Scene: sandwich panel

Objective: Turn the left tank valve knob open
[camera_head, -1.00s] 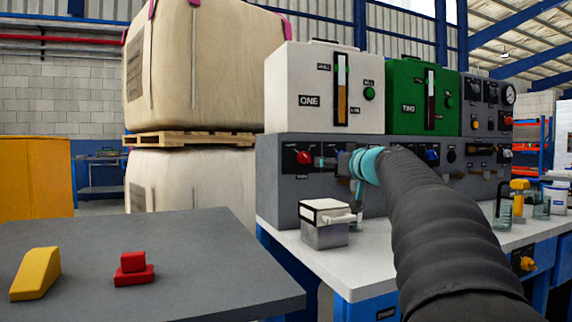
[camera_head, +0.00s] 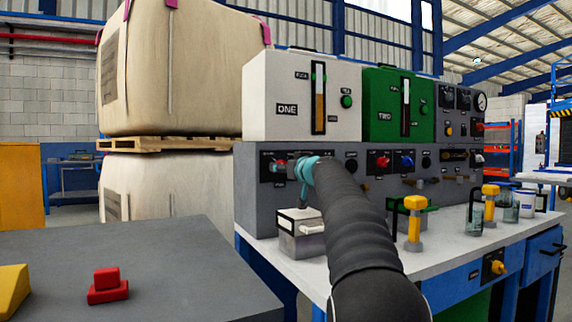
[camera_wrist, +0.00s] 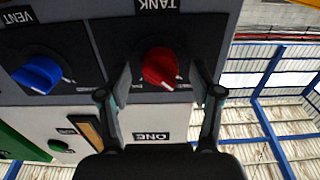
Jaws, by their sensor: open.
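The left tank valve knob (camera_wrist: 160,68) is red, on a black plate labelled TANK, seen upside down in the wrist view. My gripper (camera_wrist: 160,80) is open, with one finger on each side of the red knob. I cannot tell whether the fingers touch it. In the head view my gripper (camera_head: 285,168) is at the left end of the grey panel (camera_head: 250,205) and hides the red knob there.
A blue VENT knob (camera_wrist: 38,75) sits beside the red one. The green tank TWO (camera_head: 380,105) has its own red knob (camera_head: 383,162). A small white-topped box (camera_head: 300,240) stands on the bench below my arm. Yellow-topped stands (camera_head: 414,222) are to the right.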

